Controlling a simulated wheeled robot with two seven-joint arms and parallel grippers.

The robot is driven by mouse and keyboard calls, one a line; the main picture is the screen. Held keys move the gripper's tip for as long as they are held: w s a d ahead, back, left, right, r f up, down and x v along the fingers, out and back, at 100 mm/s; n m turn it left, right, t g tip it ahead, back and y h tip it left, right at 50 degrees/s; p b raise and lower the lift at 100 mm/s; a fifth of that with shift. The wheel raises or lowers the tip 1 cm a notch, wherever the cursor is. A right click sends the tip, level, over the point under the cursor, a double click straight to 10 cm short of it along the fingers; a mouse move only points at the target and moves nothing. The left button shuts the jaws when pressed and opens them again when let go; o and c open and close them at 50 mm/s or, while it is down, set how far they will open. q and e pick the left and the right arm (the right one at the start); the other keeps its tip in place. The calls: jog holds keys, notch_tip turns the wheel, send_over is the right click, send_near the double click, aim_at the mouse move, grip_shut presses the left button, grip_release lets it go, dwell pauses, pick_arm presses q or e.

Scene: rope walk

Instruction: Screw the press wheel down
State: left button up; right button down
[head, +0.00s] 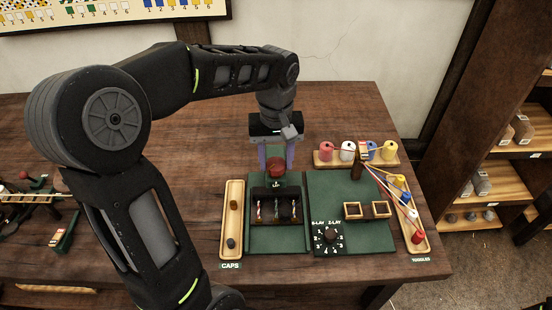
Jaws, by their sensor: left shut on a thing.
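The press wheel (275,164) looks dark red and sits at the back of a dark press block (265,196) on a green mat. My left gripper (277,166) points straight down over it, with one purple finger on each side, and is shut on the wheel. The lower part of the wheel and its screw are small and partly hidden, so the height of the wheel is hard to tell. Several coloured strands stand in the front of the press block. My right gripper is not in view.
A wooden caps tray (233,195) lies left of the press. On the right are a green board with a numbered dial (330,236), a post with strands, a rack of spools (333,157) and a toggles tray (419,237). Shelves stand beyond the table's right edge.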

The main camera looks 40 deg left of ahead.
aim_at(276, 164)
pick_arm(q)
jog(key=m, duration=0.5)
jog(key=shift+m, duration=0.3)
jog(key=m, duration=1.1)
jog(key=shift+p, duration=0.4)
jog(key=m, duration=0.4)
jog(key=shift+m, duration=0.4)
jog(key=o, duration=1.4)
jog(key=shift+r, duration=3.95)
